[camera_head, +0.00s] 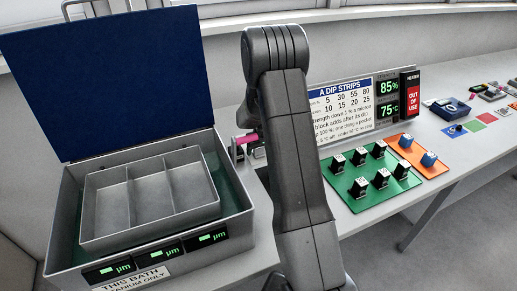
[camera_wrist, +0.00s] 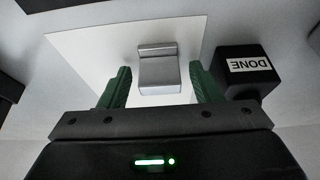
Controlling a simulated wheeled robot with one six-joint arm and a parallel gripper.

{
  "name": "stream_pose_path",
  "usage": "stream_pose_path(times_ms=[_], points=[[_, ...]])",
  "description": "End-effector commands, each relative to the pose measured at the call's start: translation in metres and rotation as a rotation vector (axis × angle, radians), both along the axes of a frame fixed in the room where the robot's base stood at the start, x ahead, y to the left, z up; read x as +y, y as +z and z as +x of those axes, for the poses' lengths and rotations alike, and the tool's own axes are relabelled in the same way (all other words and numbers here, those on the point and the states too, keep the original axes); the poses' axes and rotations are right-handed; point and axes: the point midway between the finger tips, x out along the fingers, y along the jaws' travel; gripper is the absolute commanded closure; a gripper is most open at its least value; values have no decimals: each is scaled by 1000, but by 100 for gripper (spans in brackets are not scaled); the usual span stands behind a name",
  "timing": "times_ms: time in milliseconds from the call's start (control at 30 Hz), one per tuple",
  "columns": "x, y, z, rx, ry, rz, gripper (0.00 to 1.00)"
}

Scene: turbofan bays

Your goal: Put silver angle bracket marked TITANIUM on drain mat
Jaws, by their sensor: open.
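In the wrist view a silver angle bracket (camera_wrist: 158,66) rests on a plain white sheet (camera_wrist: 95,50). It has an upright-looking back edge and a flat face towards me; no marking is readable on it. My gripper (camera_wrist: 159,86) is open, with one green finger on each side of the bracket and a gap showing at both sides. I cannot tell whether the white sheet is the drain mat. In the head view my gripper and the bracket are not seen; my arm blocks part of the bench.
A black block marked DONE (camera_wrist: 249,72) stands just right of my right finger. An open bath box (camera_head: 62,225) with a blue lid (camera_head: 110,75) holds a three-compartment tray (camera_head: 92,207). A green board (camera_head: 345,187) with several black pieces and an orange board (camera_head: 435,165) lie at right.

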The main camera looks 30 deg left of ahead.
Motion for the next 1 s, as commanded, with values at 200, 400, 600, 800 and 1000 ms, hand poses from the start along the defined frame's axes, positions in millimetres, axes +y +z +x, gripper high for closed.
stream_pose_path(times_ms=[200,400,600,800,1000], points=[[-4,16,-3,-1,0,2,42],[-14,48,-12,-4,0,3,42],[-24,80,-20,-3,0,4,42],[-32,104,-27,-1,0,2,42],[-35,113,-30,0,0,0,42]])
